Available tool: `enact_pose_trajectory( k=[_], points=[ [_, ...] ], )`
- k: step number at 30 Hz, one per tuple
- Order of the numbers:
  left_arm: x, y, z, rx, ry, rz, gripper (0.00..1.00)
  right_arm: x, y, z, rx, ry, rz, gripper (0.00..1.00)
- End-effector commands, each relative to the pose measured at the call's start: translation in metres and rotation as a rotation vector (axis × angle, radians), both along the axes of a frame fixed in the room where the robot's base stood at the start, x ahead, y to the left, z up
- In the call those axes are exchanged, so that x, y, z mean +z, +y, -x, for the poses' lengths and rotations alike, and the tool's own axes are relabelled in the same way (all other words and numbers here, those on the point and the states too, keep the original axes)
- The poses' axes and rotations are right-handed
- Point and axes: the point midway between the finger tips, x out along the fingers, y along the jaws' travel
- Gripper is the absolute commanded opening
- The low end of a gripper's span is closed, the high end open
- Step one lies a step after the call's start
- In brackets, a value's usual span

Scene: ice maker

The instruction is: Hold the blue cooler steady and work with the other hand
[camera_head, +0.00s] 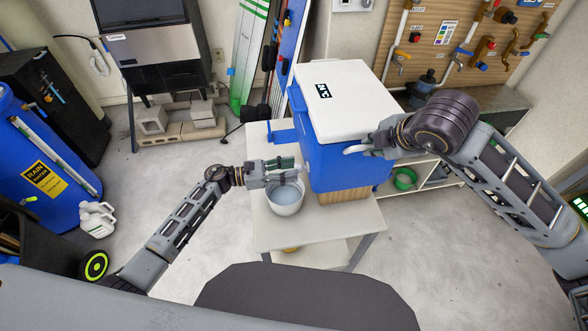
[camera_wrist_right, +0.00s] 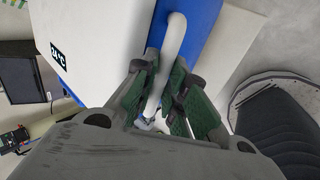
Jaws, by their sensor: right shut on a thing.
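The blue cooler (camera_head: 335,165) with a white lid (camera_head: 355,105) stands on a wooden block (camera_head: 342,196) on a small table. My right gripper (camera_head: 372,148) is at the cooler's right side, shut on its white handle (camera_head: 352,149). In the right wrist view the handle (camera_wrist_right: 173,45) runs between the green-padded fingers of the right gripper (camera_wrist_right: 162,98). My left gripper (camera_head: 294,168) is at the cooler's lower left front, above a white bucket (camera_head: 286,206). Whether its fingers touch the cooler or hold a part there is not clear.
The pale table (camera_head: 268,237) carries the cooler and bucket. A blue rain barrel (camera_head: 40,160) and white jugs (camera_head: 97,220) stand at left. An ice machine (camera_head: 155,45) stands behind. A shelf with a green bowl (camera_head: 404,179) is at right. The floor left of the table is mostly clear.

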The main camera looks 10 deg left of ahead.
Motion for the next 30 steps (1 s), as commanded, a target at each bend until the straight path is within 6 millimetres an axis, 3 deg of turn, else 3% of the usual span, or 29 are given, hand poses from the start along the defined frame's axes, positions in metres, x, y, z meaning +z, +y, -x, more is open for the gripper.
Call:
enact_pose_trajectory(
  k=[6,18,27,30],
  points=[
    [0.000,-0.012,-0.004,0.000,0.000,0.001,0.39,0.000,0.000,0.000,0.000,-0.001,0.000,0.00],
    [0.000,-0.015,-0.005,0.000,0.000,0.000,0.39,0.000,0.000,0.000,0.000,-0.001,0.000,0.00],
    [0.000,-0.014,-0.005,0.000,0.000,0.000,0.02,0.000,0.000,0.000,0.000,-0.001,0.000,0.00],
    [0.000,-0.014,-0.005,0.001,0.000,0.000,0.00,0.000,0.000,0.000,0.000,-0.001,0.000,0.00]
  ],
)
